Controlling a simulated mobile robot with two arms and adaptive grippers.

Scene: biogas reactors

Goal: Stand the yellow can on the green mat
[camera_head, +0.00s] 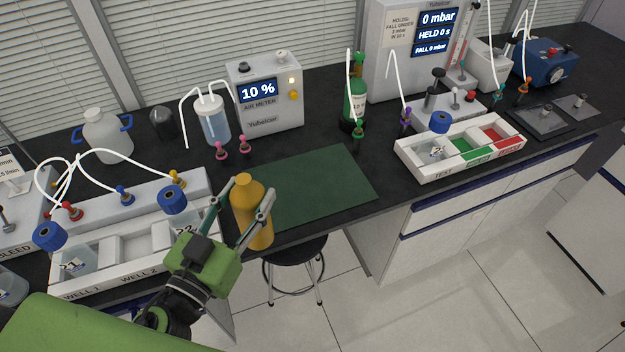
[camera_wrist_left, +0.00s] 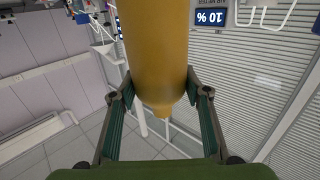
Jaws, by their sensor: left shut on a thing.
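My left gripper (camera_head: 250,193) is shut on the yellow can (camera_head: 254,222), with one finger on each side of it. The can is roughly upright in the head view, its narrow neck at the top. Its lower end shows past the bench's front edge, in front of the stool, so it looks held up in the air. The green mat (camera_head: 322,187) lies flat and bare on the black bench, just right of and behind the can. In the left wrist view the can (camera_wrist_left: 155,50) fills the space between the fingers. My right gripper is not in view.
A white well rack (camera_head: 135,243) stands to the left of the can. Behind the mat are the air meter (camera_head: 268,100), pink-tipped fittings (camera_head: 221,150) and a green bottle (camera_head: 355,98). A white test tray (camera_head: 425,170) stands to the right. A stool (camera_head: 297,251) is below the bench edge.

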